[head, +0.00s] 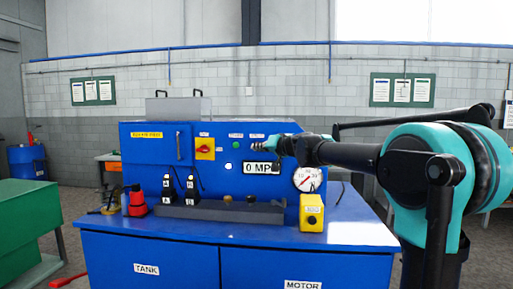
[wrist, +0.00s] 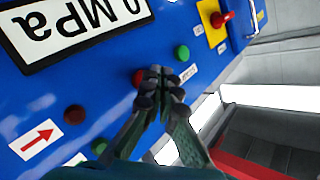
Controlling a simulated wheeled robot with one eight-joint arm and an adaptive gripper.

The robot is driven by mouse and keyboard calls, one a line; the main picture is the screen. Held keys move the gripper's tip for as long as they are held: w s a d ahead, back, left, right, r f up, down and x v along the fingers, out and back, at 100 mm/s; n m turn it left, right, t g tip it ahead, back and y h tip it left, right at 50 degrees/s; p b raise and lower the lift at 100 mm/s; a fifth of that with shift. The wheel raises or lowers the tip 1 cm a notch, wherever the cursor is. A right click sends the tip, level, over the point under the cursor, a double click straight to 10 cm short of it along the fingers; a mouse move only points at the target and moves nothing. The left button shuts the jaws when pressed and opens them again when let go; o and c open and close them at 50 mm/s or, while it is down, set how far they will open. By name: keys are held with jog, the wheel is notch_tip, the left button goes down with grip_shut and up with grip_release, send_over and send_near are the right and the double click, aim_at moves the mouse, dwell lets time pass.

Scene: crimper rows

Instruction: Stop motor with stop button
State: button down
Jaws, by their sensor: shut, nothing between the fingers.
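The blue control panel (head: 222,158) stands on a blue cabinet, with a white "0 MPa" display (head: 262,168). In the wrist view the panel appears upside down. A red button (wrist: 137,78) there is partly hidden behind my fingertips. A green button (wrist: 182,53) is beside it. My gripper (wrist: 164,80) is shut and empty, its tips right at the red button; I cannot tell whether they touch it. In the head view my gripper (head: 262,143) is in front of the panel's upper right, above the display. A green button (head: 236,145) shows to its left.
A red-on-yellow switch (head: 205,148) is left of the buttons. A dark red button (wrist: 74,115) and another green one (wrist: 99,146) are elsewhere on the panel. A pressure gauge (head: 307,179) and a yellow box (head: 311,212) are at the lower right.

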jog(key=shift+s+a, duration=0.1)
jog(key=shift+s, duration=2.4)
